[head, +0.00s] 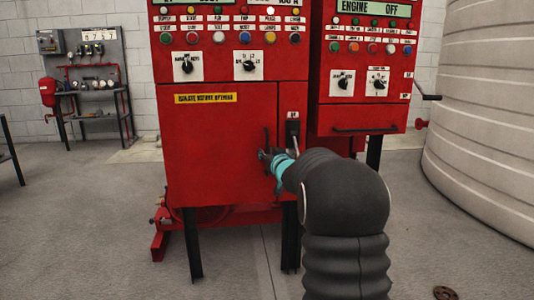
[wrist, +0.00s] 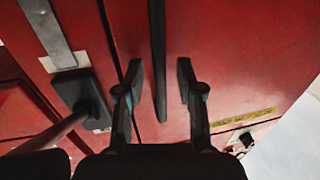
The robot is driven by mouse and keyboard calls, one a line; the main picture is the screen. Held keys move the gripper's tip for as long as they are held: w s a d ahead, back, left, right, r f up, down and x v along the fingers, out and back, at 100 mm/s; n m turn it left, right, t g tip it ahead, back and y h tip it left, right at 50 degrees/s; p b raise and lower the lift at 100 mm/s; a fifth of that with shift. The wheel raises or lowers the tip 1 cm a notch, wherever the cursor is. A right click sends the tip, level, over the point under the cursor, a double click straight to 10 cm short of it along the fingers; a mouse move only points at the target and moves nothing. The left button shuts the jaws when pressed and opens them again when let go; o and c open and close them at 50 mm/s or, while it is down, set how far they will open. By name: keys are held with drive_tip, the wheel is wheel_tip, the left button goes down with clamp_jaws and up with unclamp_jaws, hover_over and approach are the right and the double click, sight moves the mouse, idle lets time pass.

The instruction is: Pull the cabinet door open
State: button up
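The red cabinet door (head: 215,145) is the lower front panel of the left red cabinet, and it looks shut, flush with the frame. Its dark upright handle (head: 266,138) is near the door's right edge, partly hidden by my gripper. In the wrist view the handle (wrist: 158,60) is a black bar running between my fingers. My gripper (wrist: 160,85) is open, with one finger on each side of the bar and visible gaps between. In the head view my gripper (head: 268,156) is at the handle, its fingers small and partly hidden by my arm.
A black switch (head: 293,130) with a lever is just right of the door; its black plate (wrist: 80,95) is left of my fingers in the wrist view. A second red cabinet (head: 362,100) stands right, near a large ribbed tank (head: 485,110). The floor ahead and left is clear.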

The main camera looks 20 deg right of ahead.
drive_tip(key=shift+w, duration=0.3)
clamp_jaws()
